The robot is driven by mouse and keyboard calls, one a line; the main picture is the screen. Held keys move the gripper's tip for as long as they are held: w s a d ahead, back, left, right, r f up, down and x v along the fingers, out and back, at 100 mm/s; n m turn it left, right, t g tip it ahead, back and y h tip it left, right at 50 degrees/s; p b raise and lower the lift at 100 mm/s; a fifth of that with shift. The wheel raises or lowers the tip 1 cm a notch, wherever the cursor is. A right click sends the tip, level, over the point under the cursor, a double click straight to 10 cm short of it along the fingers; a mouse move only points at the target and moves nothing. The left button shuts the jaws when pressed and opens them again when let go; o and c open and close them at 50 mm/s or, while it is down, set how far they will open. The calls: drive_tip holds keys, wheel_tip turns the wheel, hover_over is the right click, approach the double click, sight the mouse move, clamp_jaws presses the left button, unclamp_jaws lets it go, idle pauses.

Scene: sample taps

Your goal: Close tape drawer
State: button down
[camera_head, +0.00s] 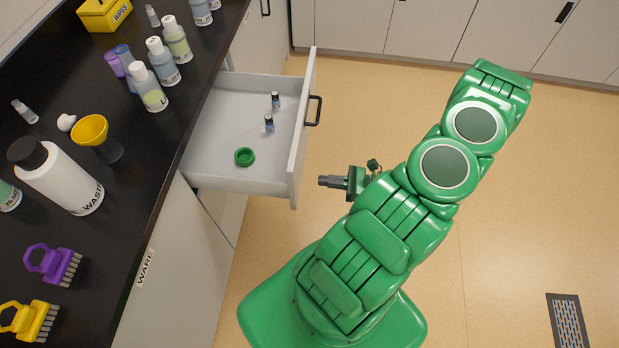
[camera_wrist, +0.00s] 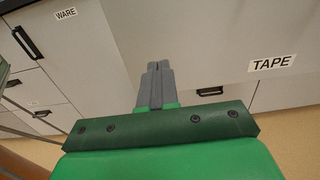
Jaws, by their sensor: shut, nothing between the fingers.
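The tape drawer (camera_head: 218,176) is pulled out from under the black counter. Its pale front (camera_head: 302,130) has a dark handle (camera_head: 314,110). Inside lie a green tape roll (camera_head: 245,157) and two small dark vials (camera_head: 269,123). My gripper (camera_head: 322,181) is shut and empty, just right of the drawer front near its lower end in the head view. A small gap shows between them. In the wrist view the shut fingers (camera_wrist: 158,66) point toward a pale panel with a TAPE label (camera_wrist: 272,63); contact cannot be told there.
The counter (camera_head: 110,205) holds bottles (camera_head: 163,62), a white waste bottle (camera_head: 62,178), a yellow funnel (camera_head: 90,131) and brush-like tools (camera_head: 52,264). A WARE-labelled front (camera_wrist: 70,45) is left in the wrist view. Open floor (camera_head: 400,90) lies right of the drawer.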

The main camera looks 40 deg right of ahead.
drive_tip(key=shift+x, duration=2.7)
drive_tip(key=shift+w+a, duration=0.1)
drive_tip(key=shift+w, duration=0.05)
drive_tip(key=x, duration=3)
drive_tip(key=shift+w+a+f, duration=0.15)
drive_tip(key=shift+w+a, duration=0.1)
drive_tip(key=shift+a, duration=0.1)
drive_tip(key=shift+w+a, duration=0.2)
drive_tip(key=shift+w, duration=0.05)
drive_tip(key=shift+w+r, duration=0.1)
drive_tip(key=shift+r, duration=0.15)
drive_tip(key=shift+f+v, duration=0.1)
drive_tip(key=shift+v, duration=1.2)
drive_tip(key=shift+f+v, duration=0.15)
drive_tip(key=shift+v, duration=1.1)
hover_over(251, 173)
drive_tip(key=s+a, duration=0.1)
drive_tip(key=s, duration=0.3)
drive_tip(key=shift+w, duration=0.1)
